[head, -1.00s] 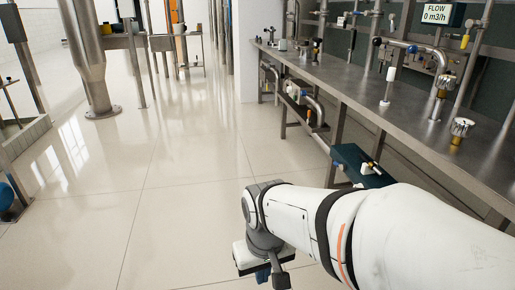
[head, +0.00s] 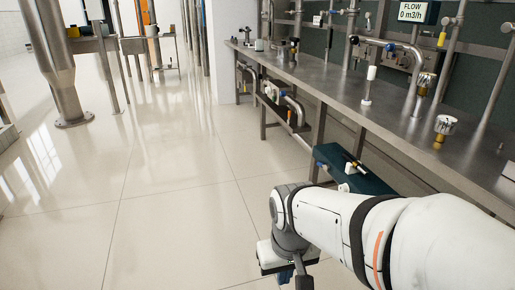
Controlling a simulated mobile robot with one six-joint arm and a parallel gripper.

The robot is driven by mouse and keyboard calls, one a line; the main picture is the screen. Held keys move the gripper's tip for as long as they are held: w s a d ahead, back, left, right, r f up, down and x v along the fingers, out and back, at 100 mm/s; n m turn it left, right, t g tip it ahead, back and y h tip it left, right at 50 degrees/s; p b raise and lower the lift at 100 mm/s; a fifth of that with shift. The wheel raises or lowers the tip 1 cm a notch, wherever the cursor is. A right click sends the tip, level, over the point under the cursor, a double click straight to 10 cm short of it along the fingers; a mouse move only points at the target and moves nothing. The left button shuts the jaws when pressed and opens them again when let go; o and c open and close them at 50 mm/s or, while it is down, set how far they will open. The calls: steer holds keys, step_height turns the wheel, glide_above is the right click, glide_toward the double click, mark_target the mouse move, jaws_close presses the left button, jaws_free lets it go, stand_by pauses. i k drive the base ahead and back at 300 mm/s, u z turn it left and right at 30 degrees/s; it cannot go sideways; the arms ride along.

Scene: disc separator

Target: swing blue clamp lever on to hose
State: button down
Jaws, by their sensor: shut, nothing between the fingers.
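My gripper (head: 303,281) is at the bottom edge, at the end of my white arm, over the floor left of the bench. It is seen from behind, small and partly cut off by the frame, and it holds nothing that I can see. Another small blue part (head: 390,46) is on a pipe above the bench. I cannot tell which, if either, is the clamp lever. No hose can be made out for certain.
A long steel bench (head: 330,85) runs along the right with pipes, valves and a flow display (head: 412,12). A dark green box (head: 335,158) juts out below its front edge, close to my arm. A steel column (head: 58,70) stands at left. The tiled floor (head: 170,180) between is clear.

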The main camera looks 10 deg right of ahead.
mark_target(327, 167)
steer(key=i, duration=0.95)
